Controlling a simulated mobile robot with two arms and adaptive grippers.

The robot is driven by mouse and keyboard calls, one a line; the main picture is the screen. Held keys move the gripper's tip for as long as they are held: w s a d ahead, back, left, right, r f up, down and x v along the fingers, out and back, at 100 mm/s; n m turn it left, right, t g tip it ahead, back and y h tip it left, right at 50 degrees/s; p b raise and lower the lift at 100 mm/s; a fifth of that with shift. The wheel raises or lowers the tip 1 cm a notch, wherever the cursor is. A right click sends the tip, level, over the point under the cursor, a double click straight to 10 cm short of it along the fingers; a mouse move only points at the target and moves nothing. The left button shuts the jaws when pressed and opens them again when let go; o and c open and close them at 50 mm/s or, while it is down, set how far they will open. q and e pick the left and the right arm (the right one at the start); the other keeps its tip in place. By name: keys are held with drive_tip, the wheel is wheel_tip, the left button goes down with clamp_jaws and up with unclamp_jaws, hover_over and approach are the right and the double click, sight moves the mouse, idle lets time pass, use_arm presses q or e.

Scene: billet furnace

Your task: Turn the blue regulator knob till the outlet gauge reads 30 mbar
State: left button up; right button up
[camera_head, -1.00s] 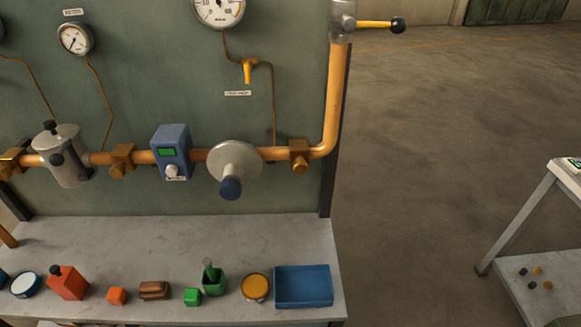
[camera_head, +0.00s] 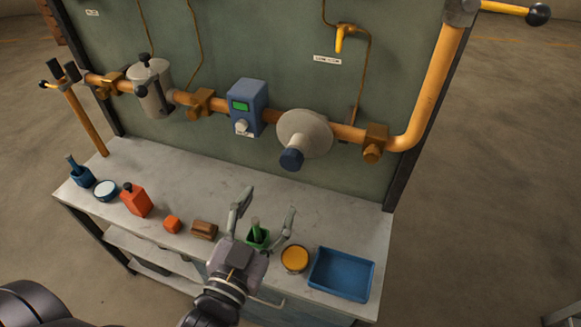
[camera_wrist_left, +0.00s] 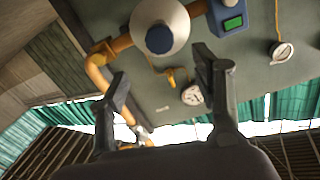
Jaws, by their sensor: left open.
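The blue regulator knob (camera_head: 291,159) sticks out from the round grey regulator (camera_head: 306,132) on the orange pipe. My left gripper (camera_head: 267,204) is open and empty, in front of the panel and apart from the knob, which is above it in the head view. In the left wrist view the knob (camera_wrist_left: 160,39) lies beyond the open fingers (camera_wrist_left: 160,65), near the top. A white gauge (camera_wrist_left: 192,95) shows near the yellow cock (camera_wrist_left: 170,78); its reading is too small to tell, as is whether it is the outlet gauge. My right gripper is not in view.
A blue box with a green screen (camera_head: 245,108) sits left of the regulator. The bench (camera_head: 150,160) holds an orange can (camera_head: 136,199), a green pot (camera_head: 256,240), a yellow-topped tin (camera_head: 294,258) and a blue tray (camera_head: 341,274). Open floor lies right.

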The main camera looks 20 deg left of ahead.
sight(290, 164)
use_arm(q)
drive_tip(key=w, duration=1.2)
drive_tip(key=shift+d+p, duration=0.2)
drive_tip(key=shift+p, duration=0.15)
drive_tip(key=c, duration=1.2)
drive_tip(key=shift+o, duration=0.2)
drive_tip(key=m+p, duration=0.2)
drive_tip(key=shift+r+m, duration=0.25)
drive_tip(key=shift+m, duration=0.05)
drive_tip(key=shift+f+m+p, duration=0.2)
drive_tip(key=shift+m+p, duration=0.15)
drive_tip(key=shift+m, duration=0.45)
drive_tip(key=o, duration=1.2)
drive_tip(key=shift+d, duration=0.1)
drive_tip(key=shift+c, duration=0.2)
